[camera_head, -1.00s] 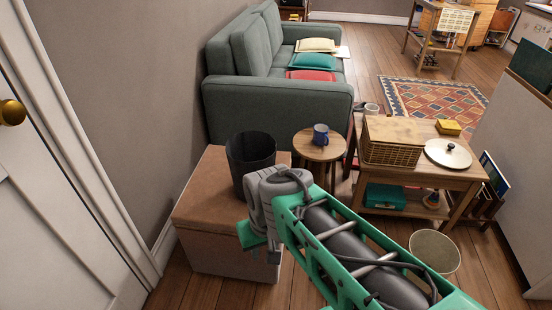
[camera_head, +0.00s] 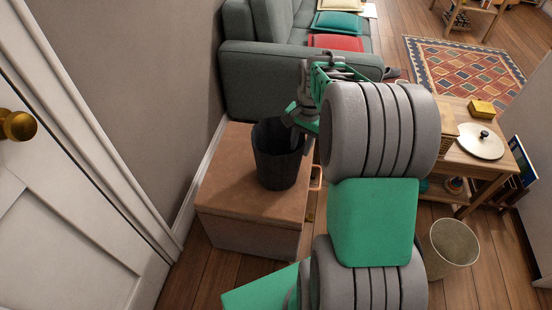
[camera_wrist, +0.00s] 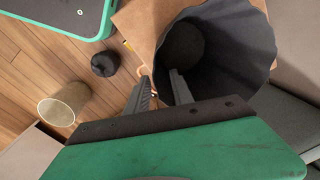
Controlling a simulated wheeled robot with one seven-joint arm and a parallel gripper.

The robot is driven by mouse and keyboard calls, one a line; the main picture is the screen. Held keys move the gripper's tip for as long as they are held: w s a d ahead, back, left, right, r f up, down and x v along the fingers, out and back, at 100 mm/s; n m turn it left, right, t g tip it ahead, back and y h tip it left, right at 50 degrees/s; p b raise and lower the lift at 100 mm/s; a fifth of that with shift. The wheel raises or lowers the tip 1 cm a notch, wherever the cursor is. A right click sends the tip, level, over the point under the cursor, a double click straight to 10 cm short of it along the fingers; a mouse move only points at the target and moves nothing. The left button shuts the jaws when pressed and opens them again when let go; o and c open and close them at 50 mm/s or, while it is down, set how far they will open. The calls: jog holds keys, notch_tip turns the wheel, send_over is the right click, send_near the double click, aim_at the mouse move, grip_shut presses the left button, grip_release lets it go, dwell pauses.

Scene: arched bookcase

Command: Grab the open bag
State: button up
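The open bag (camera_head: 277,160) is a dark, tapered, open-topped vessel standing upright on a brown box (camera_head: 235,200). In the wrist view, the bag (camera_wrist: 222,45) shows its dark inside and wavy rim. My gripper (camera_head: 298,132) is at the right side of the bag's rim in the head view. In the wrist view, my gripper (camera_wrist: 160,76) has its two fingers apart, one over the bag's mouth and the other outside, with the rim edge between them. Whether either finger touches the bag cannot be told.
The grey-green sofa (camera_head: 255,75) stands behind the box. A wooden table (camera_head: 470,165) with a round lid (camera_head: 482,141) is to the right, partly hidden by my arm. A round bin (camera_head: 450,245) stands on the floor. A white door (camera_head: 60,200) is at left.

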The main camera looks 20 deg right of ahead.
aim_at(299, 161)
notch_tip(299, 161, down, 5)
jog(key=shift+r+b, duration=0.15)
jog(key=shift+b, duration=0.6)
jog(key=shift+c, duration=0.2)
jog(key=shift+r, duration=0.1)
grip_shut()
dwell(0.4)
